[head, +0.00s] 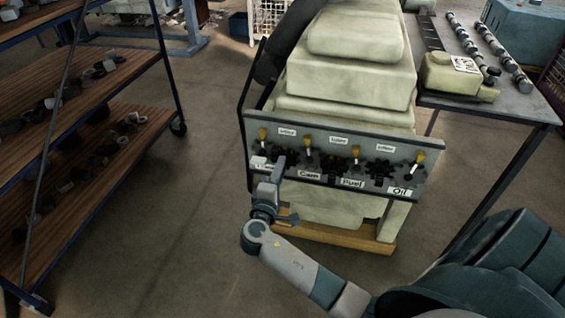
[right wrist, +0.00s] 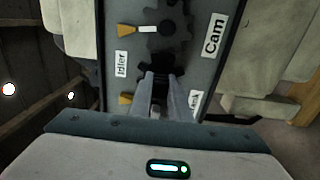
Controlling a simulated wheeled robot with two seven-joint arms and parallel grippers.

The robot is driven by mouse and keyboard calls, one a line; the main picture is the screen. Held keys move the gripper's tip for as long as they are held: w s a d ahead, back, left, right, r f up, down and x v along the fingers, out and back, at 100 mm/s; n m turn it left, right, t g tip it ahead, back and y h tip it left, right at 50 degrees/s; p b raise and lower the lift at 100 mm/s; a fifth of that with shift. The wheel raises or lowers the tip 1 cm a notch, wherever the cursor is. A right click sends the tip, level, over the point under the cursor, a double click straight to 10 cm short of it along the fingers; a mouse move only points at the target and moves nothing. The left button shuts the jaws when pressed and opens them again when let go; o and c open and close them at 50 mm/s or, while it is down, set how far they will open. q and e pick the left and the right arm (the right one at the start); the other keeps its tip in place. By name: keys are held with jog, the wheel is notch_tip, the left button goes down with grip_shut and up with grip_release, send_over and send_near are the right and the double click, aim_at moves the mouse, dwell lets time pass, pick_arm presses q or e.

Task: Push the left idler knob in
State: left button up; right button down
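The engine's front panel (head: 370,139) carries a row of dark gears, orange-tipped pointers and three "Idler" labels along its top. The labels "Cam", "Fuel" and "Oil" run along its bottom. My right gripper (head: 279,167) is at the panel's left part, beside the "Cam" label. In the right wrist view its two fingers (right wrist: 161,77) are a little apart, with the dark left idler knob (right wrist: 159,88) between the tips. The fingers hide most of this knob, and I cannot tell whether they press on it. My left gripper is out of view.
A shelf rack (head: 85,155) with dark parts stands at the left. A metal table (head: 520,104) with shafts and a pale housing (head: 452,78) stands at the right. The floor between rack and engine is clear.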

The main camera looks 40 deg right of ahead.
jog(key=shift+w+d, duration=0.15)
jog(key=shift+x, duration=0.85)
jog(key=c, duration=1)
grip_release()
jog(key=shift+c, duration=0.2)
jog(key=v, duration=0.7)
jog(key=shift+p, duration=0.3)
